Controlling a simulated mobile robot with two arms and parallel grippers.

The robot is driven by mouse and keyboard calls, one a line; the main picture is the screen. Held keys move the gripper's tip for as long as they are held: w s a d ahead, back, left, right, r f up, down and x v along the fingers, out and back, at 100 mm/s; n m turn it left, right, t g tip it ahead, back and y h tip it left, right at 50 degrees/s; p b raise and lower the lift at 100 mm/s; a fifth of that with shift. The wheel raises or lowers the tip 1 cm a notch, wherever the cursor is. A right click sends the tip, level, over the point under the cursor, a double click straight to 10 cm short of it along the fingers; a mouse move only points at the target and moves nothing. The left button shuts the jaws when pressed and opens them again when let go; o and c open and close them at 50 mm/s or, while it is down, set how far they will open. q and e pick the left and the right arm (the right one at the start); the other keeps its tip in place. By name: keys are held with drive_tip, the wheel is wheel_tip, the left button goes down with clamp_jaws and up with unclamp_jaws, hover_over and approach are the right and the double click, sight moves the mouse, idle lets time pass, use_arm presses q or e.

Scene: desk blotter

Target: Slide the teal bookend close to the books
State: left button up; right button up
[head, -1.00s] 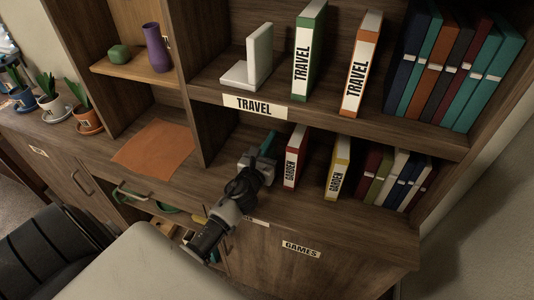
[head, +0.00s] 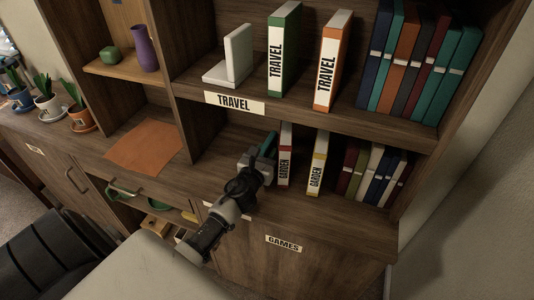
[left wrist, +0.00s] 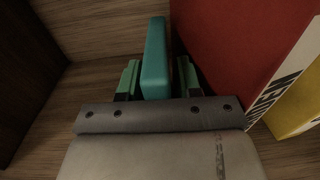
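The teal bookend (head: 268,145) stands upright on the lower shelf, just left of the red GARDEN book (head: 285,155). My left gripper (head: 261,158) is at the bookend. The yellow GARDEN book (head: 317,165) stands right of the red one. The bookend's base is mostly hidden. My right gripper is not in view.
Several more books (head: 370,172) stand at the right of the lower shelf. The upper shelf above holds a white bookend (head: 236,55) and TRAVEL books (head: 284,50). An orange mat (head: 145,147) lies to the left, past a vertical divider (head: 175,115).

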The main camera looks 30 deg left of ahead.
use_arm(q)
drive_tip(key=shift+o, duration=1.1)
drive_tip(key=shift+s, duration=0.15)
drive_tip(key=s, duration=0.3)
drive_tip(key=s+d, duration=0.1)
drive_tip(key=s, duration=0.2)
drive_tip(key=s+d+b, duration=0.1)
drive_tip(key=s, duration=0.2)
drive_tip(key=shift+s, duration=0.65)
